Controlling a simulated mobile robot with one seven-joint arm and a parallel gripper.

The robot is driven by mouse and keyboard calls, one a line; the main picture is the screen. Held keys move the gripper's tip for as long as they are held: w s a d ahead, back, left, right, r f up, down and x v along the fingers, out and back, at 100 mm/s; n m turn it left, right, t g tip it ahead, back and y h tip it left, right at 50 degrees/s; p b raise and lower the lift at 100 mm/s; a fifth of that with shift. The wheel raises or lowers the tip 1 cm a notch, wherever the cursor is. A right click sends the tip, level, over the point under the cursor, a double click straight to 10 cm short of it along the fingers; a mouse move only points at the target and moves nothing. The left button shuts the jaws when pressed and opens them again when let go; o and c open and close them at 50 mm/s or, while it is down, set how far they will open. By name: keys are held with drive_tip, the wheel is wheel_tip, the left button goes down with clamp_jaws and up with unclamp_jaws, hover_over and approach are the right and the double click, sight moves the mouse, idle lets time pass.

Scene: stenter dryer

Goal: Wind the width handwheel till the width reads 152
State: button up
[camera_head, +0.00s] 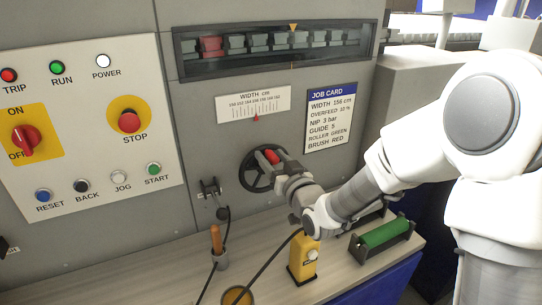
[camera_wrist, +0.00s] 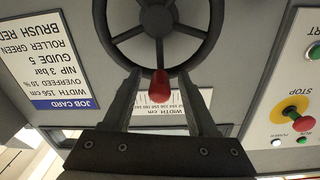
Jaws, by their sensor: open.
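My gripper (camera_wrist: 160,77) is open, with a gap on both sides of the knob. In the head view, my gripper (camera_head: 271,160) covers the wheel's right part. The width scale (camera_head: 253,101) is above the wheel. Its red pointer (camera_head: 256,117) stands near the middle, about 156; the small figures are hard to read.
The job card (camera_head: 330,117) shows width 156 cm. A control panel (camera_head: 89,125) with buttons is at left. A hook bracket (camera_head: 210,190) is left of the wheel. A yellow device (camera_head: 302,260), wooden-handled tool (camera_head: 216,240) and green roller (camera_head: 386,234) stand on the ledge below.

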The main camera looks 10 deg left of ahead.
clamp_jaws()
idle(1.4)
